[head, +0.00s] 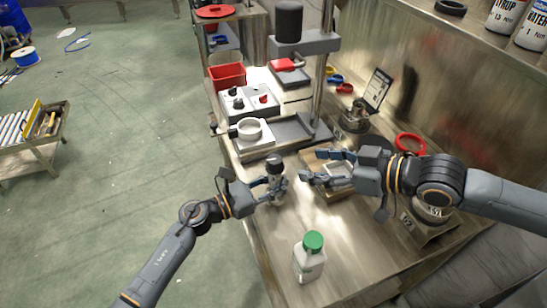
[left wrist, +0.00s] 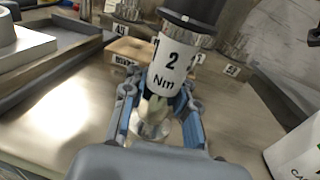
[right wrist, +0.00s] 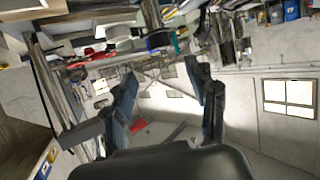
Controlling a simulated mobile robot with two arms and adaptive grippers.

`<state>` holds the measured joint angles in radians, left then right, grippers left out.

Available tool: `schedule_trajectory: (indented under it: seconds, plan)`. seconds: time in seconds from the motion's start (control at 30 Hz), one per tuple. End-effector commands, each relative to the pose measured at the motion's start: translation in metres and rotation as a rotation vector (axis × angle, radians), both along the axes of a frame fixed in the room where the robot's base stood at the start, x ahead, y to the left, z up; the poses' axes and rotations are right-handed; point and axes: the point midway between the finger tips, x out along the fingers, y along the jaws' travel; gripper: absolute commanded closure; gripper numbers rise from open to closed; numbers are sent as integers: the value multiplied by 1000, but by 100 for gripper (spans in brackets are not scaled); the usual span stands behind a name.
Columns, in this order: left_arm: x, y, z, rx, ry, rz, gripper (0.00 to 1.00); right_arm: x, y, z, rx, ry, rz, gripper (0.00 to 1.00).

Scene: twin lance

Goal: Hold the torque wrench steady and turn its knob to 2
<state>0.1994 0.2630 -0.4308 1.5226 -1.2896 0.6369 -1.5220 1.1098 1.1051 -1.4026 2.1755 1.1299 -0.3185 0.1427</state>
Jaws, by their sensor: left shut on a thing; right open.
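The torque wrench stands roughly upright in the head view, with a dark knob (head: 274,160) on top of a silver body. My left gripper (head: 272,187) is shut around its body, below the knob. In the left wrist view the wrench (left wrist: 171,66) carries a white label reading "2 Nm", and the dark knob (left wrist: 193,10) is cut off by the top edge. My left fingers hide part of the lower body. My right gripper (head: 316,167) is open, to the right of the wrench and apart from it. In the right wrist view nothing is between its fingers (right wrist: 163,85).
A white bottle with a green cap (head: 312,242) stands nearer on the steel bench. A wooden block (head: 318,191) lies under my right gripper. A press (head: 308,44), a control box (head: 245,105) and a white ring-shaped part (head: 249,128) stand behind. Bench around the bottle is clear.

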Motion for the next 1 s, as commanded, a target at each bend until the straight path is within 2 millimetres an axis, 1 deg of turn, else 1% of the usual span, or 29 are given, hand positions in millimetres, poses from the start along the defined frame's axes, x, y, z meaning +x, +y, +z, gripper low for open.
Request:
schedule_trajectory:
  seconds: [0.07, 0.17, 0.5, 0.63, 0.8, 1.0]
  plan:
    - [-1, 0, 0, 0, 1, -2, 100, 0, 2, -1, 7, -3, 3, 43]
    - [-1, 0, 0, -1, 1, -2, 100, 5, 12, -5, 10, -3, 6, 43]
    - [0, 0, 0, 0, 0, -1, 100, 36, 63, -30, 10, -3, 3, 43]
    - [0, 0, 0, 0, 0, 0, 100, 46, 79, -37, 10, -2, 3, 43]
    - [0, 0, 0, 0, 0, 0, 100, 54, 91, -44, 8, -4, 2, 43]
    - [0, 0, 0, 0, 0, 1, 100, 57, 94, -45, 8, -3, 1, 43]
